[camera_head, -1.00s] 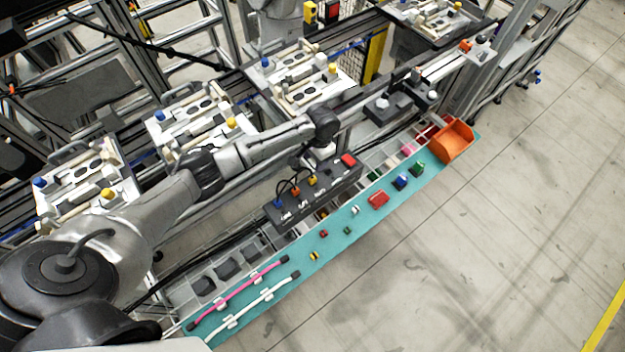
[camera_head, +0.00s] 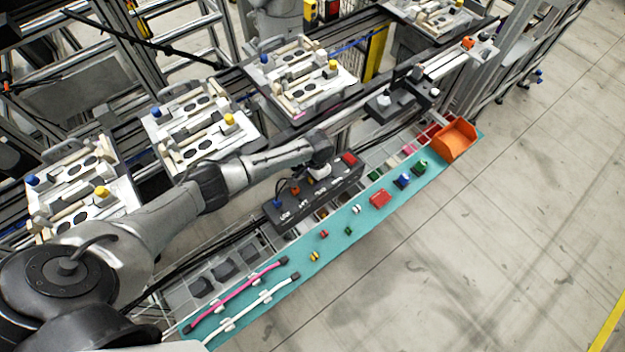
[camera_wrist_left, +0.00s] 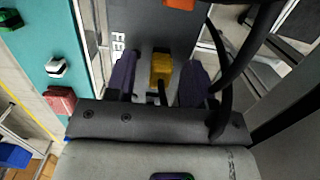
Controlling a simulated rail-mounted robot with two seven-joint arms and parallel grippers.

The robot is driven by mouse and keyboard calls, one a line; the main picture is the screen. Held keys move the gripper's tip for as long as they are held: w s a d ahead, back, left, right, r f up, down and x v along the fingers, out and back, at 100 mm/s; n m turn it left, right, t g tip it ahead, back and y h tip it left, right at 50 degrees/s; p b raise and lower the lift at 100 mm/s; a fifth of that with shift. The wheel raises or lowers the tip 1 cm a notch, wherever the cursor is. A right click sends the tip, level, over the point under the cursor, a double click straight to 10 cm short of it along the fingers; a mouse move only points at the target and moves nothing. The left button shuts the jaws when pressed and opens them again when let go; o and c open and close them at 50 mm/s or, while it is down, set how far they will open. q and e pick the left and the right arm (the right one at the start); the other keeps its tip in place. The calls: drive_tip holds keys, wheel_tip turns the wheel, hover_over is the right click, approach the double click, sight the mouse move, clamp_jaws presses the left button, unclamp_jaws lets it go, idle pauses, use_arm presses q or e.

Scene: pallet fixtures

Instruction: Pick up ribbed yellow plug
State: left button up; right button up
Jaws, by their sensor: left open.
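In the left wrist view, a yellow plug (camera_wrist_left: 160,68) with a black cable sits at a dark box lettered in white. My left gripper (camera_wrist_left: 159,58) is open, with one purple finger on each side of the plug; I cannot tell whether they touch it. In the camera_head view my left gripper (camera_head: 318,174) is over the dark box (camera_head: 290,208) and hides the yellow plug. A small yellow piece (camera_head: 314,256) also lies on the teal strip. My right gripper is not in view.
Blue (camera_head: 278,202) and orange (camera_head: 295,189) plugs with black cables stand on the same box. The teal strip (camera_head: 330,250) holds small colored parts, pink and white cables, and an orange bin (camera_head: 456,139) at its far end. Fixture pallets (camera_head: 205,125) lie behind the arm.

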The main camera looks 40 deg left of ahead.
use_arm(q)
drive_tip(key=shift+f, duration=0.25)
clamp_jaws()
idle(0.3)
